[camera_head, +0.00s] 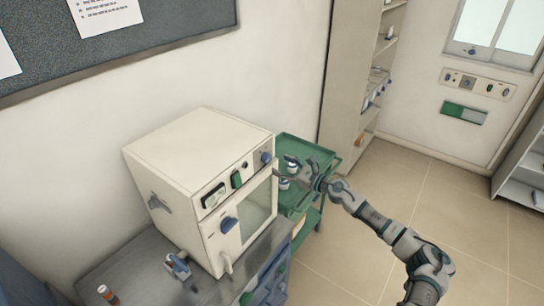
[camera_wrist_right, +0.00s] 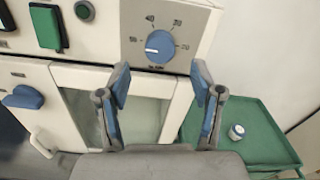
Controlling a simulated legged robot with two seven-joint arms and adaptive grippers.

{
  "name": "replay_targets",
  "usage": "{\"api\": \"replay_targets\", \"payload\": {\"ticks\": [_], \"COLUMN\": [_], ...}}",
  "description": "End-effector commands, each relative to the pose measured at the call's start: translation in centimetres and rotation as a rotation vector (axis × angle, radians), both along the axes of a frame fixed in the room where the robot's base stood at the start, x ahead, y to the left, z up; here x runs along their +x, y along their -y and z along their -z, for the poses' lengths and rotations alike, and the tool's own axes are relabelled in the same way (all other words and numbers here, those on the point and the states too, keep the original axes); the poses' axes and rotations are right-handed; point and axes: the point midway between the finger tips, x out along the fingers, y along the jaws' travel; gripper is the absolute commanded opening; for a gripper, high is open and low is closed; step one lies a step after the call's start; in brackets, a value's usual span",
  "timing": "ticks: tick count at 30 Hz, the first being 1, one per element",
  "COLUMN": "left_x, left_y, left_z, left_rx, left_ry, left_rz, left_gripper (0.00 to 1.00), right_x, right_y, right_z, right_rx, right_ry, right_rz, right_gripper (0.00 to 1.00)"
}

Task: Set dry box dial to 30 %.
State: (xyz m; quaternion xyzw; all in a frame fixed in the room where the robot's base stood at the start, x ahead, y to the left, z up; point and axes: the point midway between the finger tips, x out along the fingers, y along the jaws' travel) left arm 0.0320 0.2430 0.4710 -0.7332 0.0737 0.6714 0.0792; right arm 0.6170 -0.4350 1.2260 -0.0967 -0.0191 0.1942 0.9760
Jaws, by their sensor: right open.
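The dry box (camera_head: 200,150) is a cream cabinet with a windowed door, standing on a grey bench. Its blue dial (camera_head: 266,157) is at the upper right of its front. In the right wrist view the dial (camera_wrist_right: 160,46) is round, with printed numbers around it. Its white mark points left; the number there is too blurred to read surely. My right gripper (camera_head: 303,171) is in front of the box's right side, apart from the dial. In the wrist view the right gripper (camera_wrist_right: 161,82) is open and empty, its fingertips below the dial on either side. My left gripper is not seen.
A green switch (camera_wrist_right: 46,27) and a blue door knob (camera_wrist_right: 22,97) are left of the dial. A green trolley (camera_head: 300,150) with small jars stands right of the box. A small bottle (camera_head: 108,294) and a grey-blue item (camera_head: 178,265) are on the bench. The floor at right is clear.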

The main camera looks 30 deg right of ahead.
Motion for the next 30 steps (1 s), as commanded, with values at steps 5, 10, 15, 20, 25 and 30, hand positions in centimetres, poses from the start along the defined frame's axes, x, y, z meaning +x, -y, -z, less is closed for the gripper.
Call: {"api": "replay_targets", "payload": {"ticks": [5, 10, 15, 20, 25, 30], "left_x": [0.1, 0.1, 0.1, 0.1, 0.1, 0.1], "left_y": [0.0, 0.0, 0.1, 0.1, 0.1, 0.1], "left_z": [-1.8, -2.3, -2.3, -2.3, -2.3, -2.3], "left_rx": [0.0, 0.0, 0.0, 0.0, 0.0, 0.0], "left_ry": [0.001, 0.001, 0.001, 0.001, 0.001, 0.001], "left_rz": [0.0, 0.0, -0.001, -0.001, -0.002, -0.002], "left_gripper": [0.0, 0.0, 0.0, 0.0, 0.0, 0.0], "right_x": [2.9, 4.5, 4.8, 4.8, 4.8, 4.9], "right_y": [-1.1, -1.7, -1.9, -1.9, -1.9, -1.9], "right_z": [-0.4, -0.1, 0.1, 0.1, 0.1, 0.1], "right_rx": [0.005, 0.005, 0.002, 0.002, 0.002, 0.002], "right_ry": [0.001, 0.001, -0.001, -0.001, -0.001, -0.001], "right_rz": [0.0, 0.002, 0.0, 0.0, 0.0, 0.001], "right_gripper": [0.66, 0.66, 0.66, 0.66, 0.28, 0.06]}}
